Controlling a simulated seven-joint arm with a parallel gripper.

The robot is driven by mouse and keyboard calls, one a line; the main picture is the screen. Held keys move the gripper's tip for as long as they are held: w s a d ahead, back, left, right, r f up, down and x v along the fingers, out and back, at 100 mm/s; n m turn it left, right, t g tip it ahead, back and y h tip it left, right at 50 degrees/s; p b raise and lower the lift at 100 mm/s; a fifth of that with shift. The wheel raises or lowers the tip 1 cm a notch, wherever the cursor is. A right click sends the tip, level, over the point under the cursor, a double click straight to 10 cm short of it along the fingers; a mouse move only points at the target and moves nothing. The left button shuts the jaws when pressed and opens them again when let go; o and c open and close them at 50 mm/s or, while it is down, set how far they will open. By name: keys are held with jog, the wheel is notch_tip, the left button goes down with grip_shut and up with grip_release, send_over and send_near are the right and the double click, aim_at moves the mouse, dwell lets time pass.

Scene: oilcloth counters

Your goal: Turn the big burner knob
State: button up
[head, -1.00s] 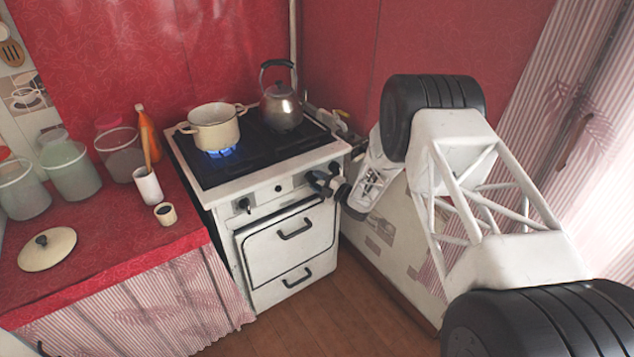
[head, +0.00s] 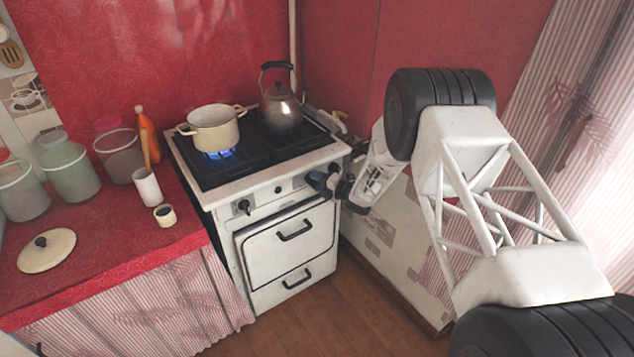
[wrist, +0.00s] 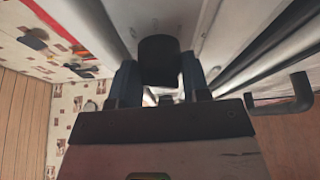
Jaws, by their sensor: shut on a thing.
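The white stove (head: 293,234) stands in the corner with its knobs along the front panel. My gripper (head: 319,181) is at the right end of that panel. In the wrist view, a dark round knob (wrist: 158,58) sits between the two fingers of my gripper (wrist: 160,78), which are shut on it. This looks like the big burner knob. In the head view the gripper hides this knob, so its turn angle cannot be told. Another black knob (head: 243,207) is at the panel's left end, and a small dark control (head: 278,189) is between them.
A cream pot (head: 213,132) stands over a blue flame (head: 220,154). A kettle (head: 282,110) stands at the back right. The oven door handle (head: 295,231) sticks out below the panel. A red counter (head: 95,262) with jars and a lid is at left.

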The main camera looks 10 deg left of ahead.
jog(key=o, duration=0.9)
jog(key=shift+r+m, duration=0.1)
jog(key=shift+m, duration=0.2)
